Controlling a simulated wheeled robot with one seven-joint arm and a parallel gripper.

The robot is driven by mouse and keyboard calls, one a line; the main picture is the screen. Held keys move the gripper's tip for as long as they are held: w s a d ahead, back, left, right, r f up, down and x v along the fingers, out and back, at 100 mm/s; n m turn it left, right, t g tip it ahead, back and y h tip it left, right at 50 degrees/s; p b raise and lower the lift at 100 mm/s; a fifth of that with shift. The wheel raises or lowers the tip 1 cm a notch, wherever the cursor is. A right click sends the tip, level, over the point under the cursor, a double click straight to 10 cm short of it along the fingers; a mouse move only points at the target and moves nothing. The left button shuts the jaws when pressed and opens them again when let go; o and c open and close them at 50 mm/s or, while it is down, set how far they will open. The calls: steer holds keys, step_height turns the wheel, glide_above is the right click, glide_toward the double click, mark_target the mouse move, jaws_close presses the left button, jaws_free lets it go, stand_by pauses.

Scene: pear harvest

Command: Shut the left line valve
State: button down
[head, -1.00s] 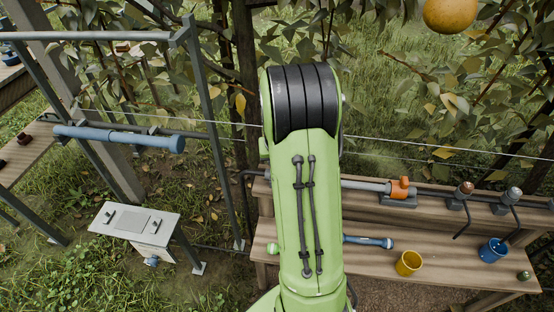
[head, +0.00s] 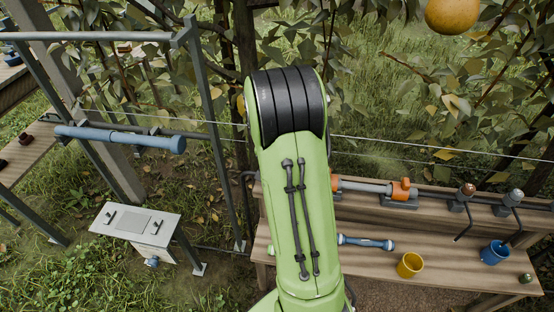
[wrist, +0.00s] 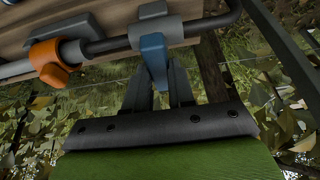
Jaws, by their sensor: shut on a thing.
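A valve with a blue lever (wrist: 153,52) sits on a dark pipe in the wrist view, on a grey body (wrist: 155,29). My gripper (wrist: 158,84) is shut on the blue lever, with its dark fingers on either side of the lever's end. The lever sticks out from the pipe toward my gripper. My green arm hides this valve and my gripper in the head view.
An orange fitting (wrist: 48,62) sits beside the blue lever on the pipe. On the bench (head: 455,275) are a yellow cup (head: 410,265), a blue cup (head: 494,252) and a blue-ended tool (head: 366,243). An orange valve (head: 401,189) sits on the rear pipe. A grey control box (head: 135,222) stands left.

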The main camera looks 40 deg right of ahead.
steer(key=c, duration=1)
jaws_free()
steer(key=shift+o, duration=0.2)
steer(key=p+v, duration=0.5)
steer(key=v, duration=1)
steer(key=shift+s+r, duration=0.2)
steer(key=shift+r, duration=0.15)
steer(key=shift+a, duration=0.2)
